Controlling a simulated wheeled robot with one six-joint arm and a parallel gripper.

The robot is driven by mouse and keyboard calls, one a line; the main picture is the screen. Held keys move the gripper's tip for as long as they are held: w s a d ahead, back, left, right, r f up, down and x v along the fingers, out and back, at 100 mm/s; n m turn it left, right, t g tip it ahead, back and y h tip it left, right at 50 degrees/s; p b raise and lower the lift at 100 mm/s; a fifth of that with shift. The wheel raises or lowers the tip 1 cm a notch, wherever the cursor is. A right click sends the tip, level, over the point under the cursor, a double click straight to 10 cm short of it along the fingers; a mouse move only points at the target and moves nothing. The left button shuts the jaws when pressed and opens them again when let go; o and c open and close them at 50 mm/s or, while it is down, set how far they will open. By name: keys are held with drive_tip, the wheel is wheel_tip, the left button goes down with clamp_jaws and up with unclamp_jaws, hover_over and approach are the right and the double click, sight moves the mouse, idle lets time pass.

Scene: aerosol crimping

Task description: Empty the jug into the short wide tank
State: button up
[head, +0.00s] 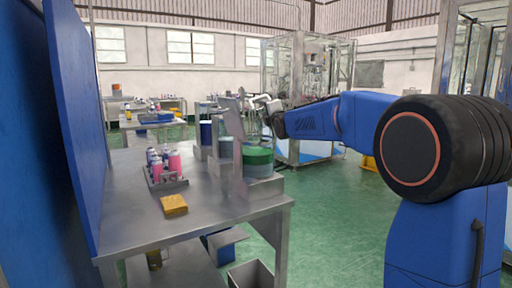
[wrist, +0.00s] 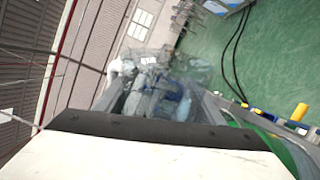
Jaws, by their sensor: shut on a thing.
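My gripper (head: 264,106) is shut on a clear jug (head: 250,124), at the back right of the steel table. The jug is see-through and hard to make out; it seems tilted, above the short wide tank (head: 258,163), which holds green liquid over a paler layer. In the wrist view the clear jug (wrist: 155,88) lies beyond the dark-edged pale gripper part. A green curved edge (wrist: 268,125) at lower right there may be the tank. I cannot tell how much liquid is in the jug.
Taller tanks with dark blue liquid (head: 205,132) and grey-blue liquid (head: 226,148) stand left of the short tank. The table (head: 215,210) front is bare.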

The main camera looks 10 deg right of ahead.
drive_tip(key=shift+d+f+m, duration=0.2)
drive_tip(key=shift+d+m, duration=0.2)
drive_tip(key=shift+m, duration=0.5)
drive_tip(key=shift+d+f+m, duration=0.15)
drive_tip(key=shift+d+m, duration=0.25)
drive_tip(key=shift+m, duration=0.5)
drive_tip(key=m, duration=0.1)
drive_tip(key=d+m, duration=0.1)
drive_tip(key=m, duration=0.1)
drive_tip(key=shift+r, duration=0.15)
drive_tip(key=shift+m, duration=0.4)
drive_tip(key=m, duration=0.3)
drive_tip(key=shift+d+r, duration=0.2)
drive_tip(key=shift+r, duration=0.15)
